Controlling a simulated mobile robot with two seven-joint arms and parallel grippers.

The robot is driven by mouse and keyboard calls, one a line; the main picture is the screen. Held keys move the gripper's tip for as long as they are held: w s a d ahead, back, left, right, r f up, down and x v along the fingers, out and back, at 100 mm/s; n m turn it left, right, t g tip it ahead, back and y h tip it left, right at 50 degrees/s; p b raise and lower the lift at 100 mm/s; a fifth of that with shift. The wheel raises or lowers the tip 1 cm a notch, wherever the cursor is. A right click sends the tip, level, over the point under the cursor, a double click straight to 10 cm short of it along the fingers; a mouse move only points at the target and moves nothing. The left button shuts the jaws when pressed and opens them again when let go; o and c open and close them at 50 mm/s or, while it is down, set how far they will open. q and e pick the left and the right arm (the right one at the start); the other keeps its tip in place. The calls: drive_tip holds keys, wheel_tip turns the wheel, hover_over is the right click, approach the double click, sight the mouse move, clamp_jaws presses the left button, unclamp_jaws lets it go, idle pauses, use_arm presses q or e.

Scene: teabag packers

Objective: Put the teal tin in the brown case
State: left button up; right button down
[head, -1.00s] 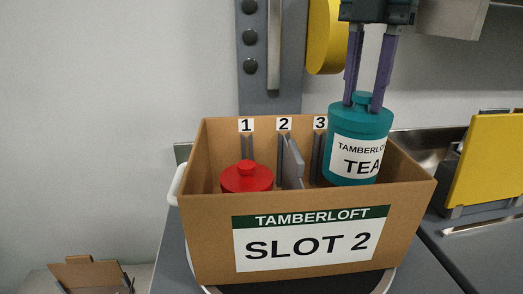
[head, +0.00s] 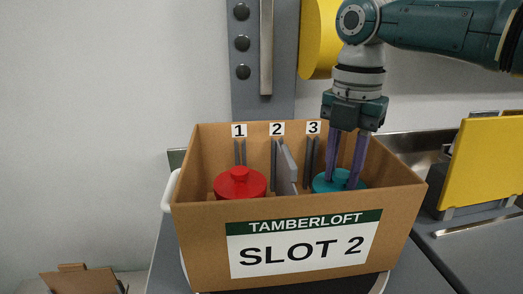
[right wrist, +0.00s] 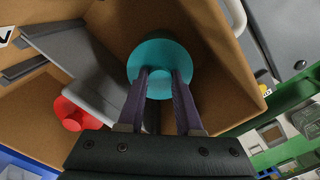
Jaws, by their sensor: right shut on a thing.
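The brown case (head: 195,245) stands open at the top in the head view, with a label reading SLOT 2 on its front. The teal tin (head: 322,184) is low inside the case, to the right of the grey divider, its lower part hidden by the front wall. My right gripper (head: 343,181) points down with its fingers shut on the tin's lid knob. The right wrist view shows the teal tin (right wrist: 150,50) from above between the divider and the case wall. I cannot tell whether it touches the floor. My left gripper is not in view.
A grey divider (head: 288,168) stands at mark 2 inside the case. A red tin (head: 240,184) sits to its left. Empty holders show at marks 1 and 3. A yellow panel (head: 488,165) stands to the right, and a grey post (head: 262,60) rises behind.

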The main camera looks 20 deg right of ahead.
drive_tip(key=shift+f, duration=0.15)
drive_tip(key=c, duration=0.6)
unclamp_jaws()
drive_tip(key=shift+r, duration=0.55)
wheel_tip(320, 180, up, 11)
drive_tip(key=shift+r, duration=0.15)
